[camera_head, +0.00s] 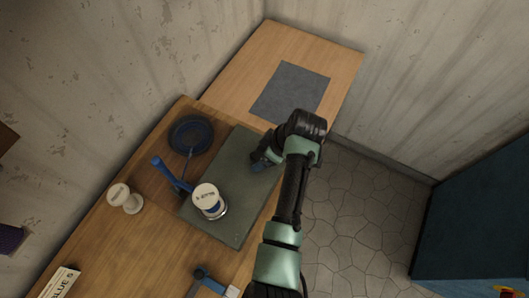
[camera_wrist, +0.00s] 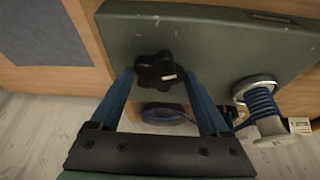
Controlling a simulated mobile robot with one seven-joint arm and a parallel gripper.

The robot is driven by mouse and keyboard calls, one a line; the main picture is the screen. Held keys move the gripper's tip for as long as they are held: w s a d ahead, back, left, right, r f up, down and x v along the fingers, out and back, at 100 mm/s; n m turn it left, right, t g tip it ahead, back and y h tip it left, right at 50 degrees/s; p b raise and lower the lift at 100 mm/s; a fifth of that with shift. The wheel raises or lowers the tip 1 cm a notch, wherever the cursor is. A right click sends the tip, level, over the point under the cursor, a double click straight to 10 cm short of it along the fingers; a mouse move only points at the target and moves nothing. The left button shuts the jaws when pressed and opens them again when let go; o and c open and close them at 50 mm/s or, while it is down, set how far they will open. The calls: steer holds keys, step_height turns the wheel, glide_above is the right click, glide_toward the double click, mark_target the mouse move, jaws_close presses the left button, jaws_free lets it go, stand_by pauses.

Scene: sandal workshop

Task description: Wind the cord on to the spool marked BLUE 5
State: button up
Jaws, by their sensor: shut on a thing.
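The white spool (camera_head: 208,197) stands on the grey-green board, with lettering on its top that looks like BLUE 5. In the wrist view this spool (camera_wrist: 262,103) has several turns of blue cord around its core. The blue cord (camera_head: 190,153) runs toward the spool from a dark blue round coil (camera_head: 191,134). My gripper (camera_head: 263,161) is at the right edge of the board, apart from the spool. In the wrist view my gripper (camera_wrist: 158,75) has its blue fingers on either side of a black star knob (camera_wrist: 157,68), shut on it. The knob is hidden in the head view.
The board (camera_head: 236,225) lies on a wooden table. A blue lever (camera_head: 164,171) rises left of the spool. A second white spool (camera_head: 124,198), a BLUE 5 card (camera_head: 61,283) and a blue-handled tool (camera_head: 210,283) lie around. A grey mat (camera_head: 290,91) is at the back.

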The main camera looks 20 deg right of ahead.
steer(key=shift+c, duration=0.7)
steer(key=shift+a+m, duration=0.1)
steer(key=shift+m, duration=0.2)
